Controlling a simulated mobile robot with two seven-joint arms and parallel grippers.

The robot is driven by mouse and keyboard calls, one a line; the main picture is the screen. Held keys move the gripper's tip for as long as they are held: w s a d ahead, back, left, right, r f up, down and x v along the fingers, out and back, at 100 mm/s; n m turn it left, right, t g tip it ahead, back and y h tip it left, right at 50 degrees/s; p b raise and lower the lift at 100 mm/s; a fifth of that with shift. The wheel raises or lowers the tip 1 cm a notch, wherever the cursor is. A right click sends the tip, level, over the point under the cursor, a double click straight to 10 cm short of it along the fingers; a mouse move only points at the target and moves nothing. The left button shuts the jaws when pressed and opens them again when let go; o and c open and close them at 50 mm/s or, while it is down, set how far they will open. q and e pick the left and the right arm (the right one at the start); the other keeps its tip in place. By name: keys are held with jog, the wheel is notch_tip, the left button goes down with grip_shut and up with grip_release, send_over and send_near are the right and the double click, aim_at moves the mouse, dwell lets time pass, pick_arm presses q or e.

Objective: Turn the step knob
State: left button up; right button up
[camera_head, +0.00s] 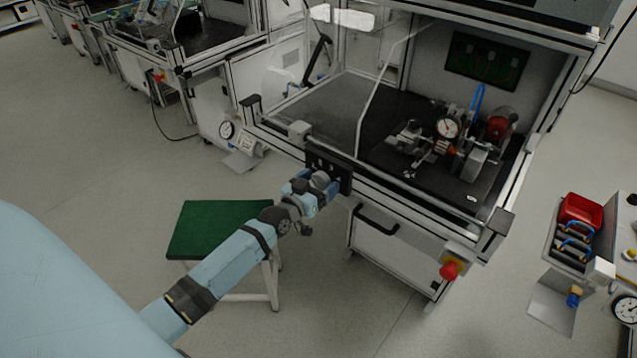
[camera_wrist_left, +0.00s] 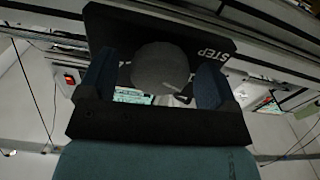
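The step knob (camera_wrist_left: 160,68) is a round dark grey knob on a black panel (camera_wrist_left: 110,28) with the word STEP printed on it, upside down in the left wrist view. My left gripper (camera_wrist_left: 157,82) has its two blue fingers apart, one on each side of the knob. A gap shows between the left finger and the knob; the right finger is very close to it, and contact is unclear. In the head view my left gripper (camera_head: 322,181) is at the black panel (camera_head: 343,176) on the bench's front edge, hiding the knob. My right gripper is in neither view.
The test bench (camera_head: 400,240) holds a rig with a dial gauge (camera_head: 448,127) and red part (camera_head: 499,125). A red emergency button (camera_head: 450,270) sits on its front right. A green-topped stool (camera_head: 215,229) stands beside my left arm. A red bin (camera_head: 580,210) is far right.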

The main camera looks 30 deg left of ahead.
pick_arm(q)
jog(key=c, duration=0.7)
jog(key=shift+c, duration=0.9)
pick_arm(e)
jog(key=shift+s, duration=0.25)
